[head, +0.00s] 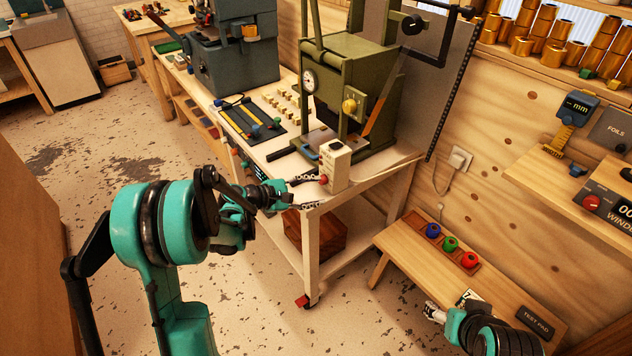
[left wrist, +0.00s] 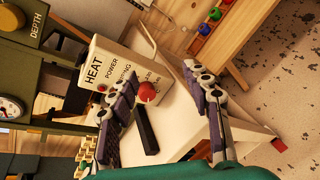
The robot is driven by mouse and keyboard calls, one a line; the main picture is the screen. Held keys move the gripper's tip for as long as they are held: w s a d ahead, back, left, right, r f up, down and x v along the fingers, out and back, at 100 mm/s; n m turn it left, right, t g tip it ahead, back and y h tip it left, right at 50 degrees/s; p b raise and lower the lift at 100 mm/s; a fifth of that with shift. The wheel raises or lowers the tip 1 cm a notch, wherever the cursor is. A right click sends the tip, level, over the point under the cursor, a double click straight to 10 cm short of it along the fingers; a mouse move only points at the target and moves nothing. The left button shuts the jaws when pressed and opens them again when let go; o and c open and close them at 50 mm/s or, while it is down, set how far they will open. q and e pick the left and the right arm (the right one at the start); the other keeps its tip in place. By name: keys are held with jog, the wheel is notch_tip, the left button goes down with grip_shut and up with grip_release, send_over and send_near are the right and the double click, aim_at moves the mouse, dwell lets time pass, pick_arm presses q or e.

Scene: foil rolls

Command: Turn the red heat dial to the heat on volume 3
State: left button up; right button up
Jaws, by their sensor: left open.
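The heat box (head: 338,160) is a cream upright box at the near corner of the workbench. Its red dial (head: 323,180) is on the face toward my left gripper. In the left wrist view, the box (left wrist: 125,62) shows the words HEAT and POWER, and the round red dial (left wrist: 147,92) appears between my fingers. My left gripper (head: 313,190) is open and empty, its fingers pointing at the dial; contact cannot be told. The dial's setting is not readable. My right gripper (head: 432,312) is at the lower right, far from the box, its jaws too small to judge.
A green press (head: 350,75) with a gauge stands right behind the box. A dark tool mat (head: 250,117) lies left on the bench. A low shelf (head: 400,250) holds blue, green and red knobs. A plug socket (head: 460,157) is on the wooden wall.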

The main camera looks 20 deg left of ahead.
aim_at(320, 182)
pick_arm(q)
jog(key=w+a+f+n+t, duration=0.1)
jog(key=a+n, duration=0.1)
jog(key=w+a+f+n+t+h, duration=0.1)
jog(key=a+f+n, duration=0.1)
jog(key=w+a+f+n+t+h, duration=0.1)
jog(key=a+f, duration=0.1)
jog(key=shift+a+n, duration=0.2)
jog(key=shift+n, duration=0.2)
jog(key=b+x, duration=0.1)
jog(key=x, duration=0.5)
jog(key=shift+w+d+b, duration=0.1)
jog(key=shift+b, duration=0.2)
jog(key=shift+w+d+r, duration=0.15)
jog(key=shift+w+d, duration=0.25)
jog(key=shift+w, duration=0.05)
grip_shut()
